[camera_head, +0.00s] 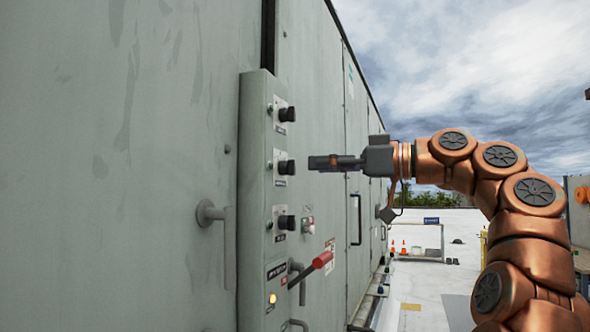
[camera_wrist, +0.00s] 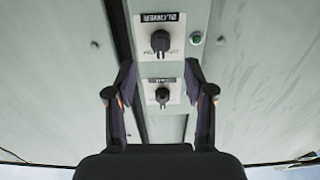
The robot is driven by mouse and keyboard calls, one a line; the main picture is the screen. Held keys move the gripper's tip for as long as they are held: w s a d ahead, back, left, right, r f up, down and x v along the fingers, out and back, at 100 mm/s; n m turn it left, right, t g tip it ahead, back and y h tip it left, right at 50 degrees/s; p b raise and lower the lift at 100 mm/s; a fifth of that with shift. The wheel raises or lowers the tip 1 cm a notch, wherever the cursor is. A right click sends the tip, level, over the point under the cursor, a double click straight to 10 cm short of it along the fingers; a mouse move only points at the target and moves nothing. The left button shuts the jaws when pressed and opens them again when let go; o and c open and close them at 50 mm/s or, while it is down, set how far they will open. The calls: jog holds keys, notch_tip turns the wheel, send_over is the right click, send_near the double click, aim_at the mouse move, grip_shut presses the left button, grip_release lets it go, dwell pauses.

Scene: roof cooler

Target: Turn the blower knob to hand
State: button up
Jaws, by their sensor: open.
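The blower knob (camera_wrist: 160,42) is a dark rotary knob on a pale plate. Its BLOWER label appears upside down in the wrist view. A second dark knob (camera_wrist: 162,96) sits closer to the gripper body in that view. In the head view the grey control box carries a top knob (camera_head: 287,114), a middle knob (camera_head: 287,167) and a bottom knob (camera_head: 287,222); their labels are too small to read there. My gripper (camera_head: 312,163) is open and empty, level with the middle knob and apart from the box. Its fingers (camera_wrist: 158,75) flank the panel in the wrist view.
A red-handled lever (camera_head: 322,260) sticks out below the knobs, near a lit amber lamp (camera_head: 272,298). A green button (camera_wrist: 196,39) is beside the blower knob. A door handle (camera_head: 212,213) projects left of the box. Open air lies right of the box around my arm.

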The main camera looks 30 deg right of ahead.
aim_at(295, 166)
jog(key=x, duration=0.6)
jog(key=shift+s+a, duration=0.1)
jog(key=shift+c, duration=0.4)
grip_shut()
